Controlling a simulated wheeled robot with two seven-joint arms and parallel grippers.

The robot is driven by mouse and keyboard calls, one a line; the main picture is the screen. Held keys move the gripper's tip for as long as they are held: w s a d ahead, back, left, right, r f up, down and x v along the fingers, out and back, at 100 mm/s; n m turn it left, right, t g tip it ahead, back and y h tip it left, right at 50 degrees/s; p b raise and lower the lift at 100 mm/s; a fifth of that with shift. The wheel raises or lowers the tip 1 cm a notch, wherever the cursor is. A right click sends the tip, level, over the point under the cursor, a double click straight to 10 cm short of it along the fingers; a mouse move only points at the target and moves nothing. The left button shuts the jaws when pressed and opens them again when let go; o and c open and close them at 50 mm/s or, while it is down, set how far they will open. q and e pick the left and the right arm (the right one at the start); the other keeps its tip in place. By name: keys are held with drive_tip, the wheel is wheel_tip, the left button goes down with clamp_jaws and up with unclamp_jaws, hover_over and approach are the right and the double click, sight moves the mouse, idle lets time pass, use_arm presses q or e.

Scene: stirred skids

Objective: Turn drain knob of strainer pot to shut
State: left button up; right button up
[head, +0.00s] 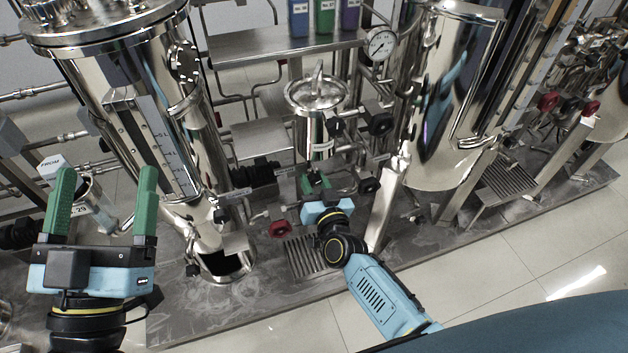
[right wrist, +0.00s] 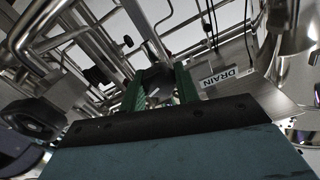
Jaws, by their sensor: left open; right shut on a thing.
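The strainer pot (head: 314,135) is a small shiny steel vessel with a domed lid, standing upright in the middle of the head view. My right gripper (head: 316,183) is just below it, with its green fingers pointing up toward its underside. My left gripper (head: 103,190) is open and empty at the left, in front of the big tank.
A large steel tank (head: 130,95) stands at the left and another (head: 455,95) at the right. Red-handled (head: 280,229) and black-handled valves (head: 369,185) and pipes crowd my right gripper. A grate (head: 305,257) lies in the skid base. The tiled floor in front is clear.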

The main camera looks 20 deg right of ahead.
drive_tip(key=m, duration=0.4)
drive_tip(key=shift+m, duration=1.3)
drive_tip(key=shift+f+m, duration=0.1)
drive_tip(key=shift+m, duration=0.8)
drive_tip(key=m, duration=0.2)
drive_tip(key=shift+m, duration=0.4)
drive_tip(key=m+b, duration=0.1)
drive_tip(key=m, duration=0.3)
drive_tip(key=shift+m, duration=0.3)
drive_tip(key=m+b, duration=0.1)
drive_tip(key=m, duration=0.2)
use_arm(q)
drive_tip(key=shift+s+a+r+t+h+b, duration=0.2)
drive_tip(key=shift+s+r+t, duration=0.2)
drive_tip(key=shift+s+t, duration=0.25)
drive_tip(key=shift+s+a+r+t+h+b, duration=0.15)
drive_tip(key=shift+s+r+t, duration=0.3)
drive_tip(key=shift+t, duration=0.45)
drive_tip(key=shift+s+a+r+t+h+b, duration=0.1)
drive_tip(key=shift+s+r+t+b, duration=0.15)
drive_tip(key=shift+s+r+t, duration=0.35)
use_arm(e)
drive_tip(key=shift+m, duration=1.7)
use_arm(q)
drive_tip(key=shift+f+t, duration=0.15)
drive_tip(key=shift+t, duration=0.1)
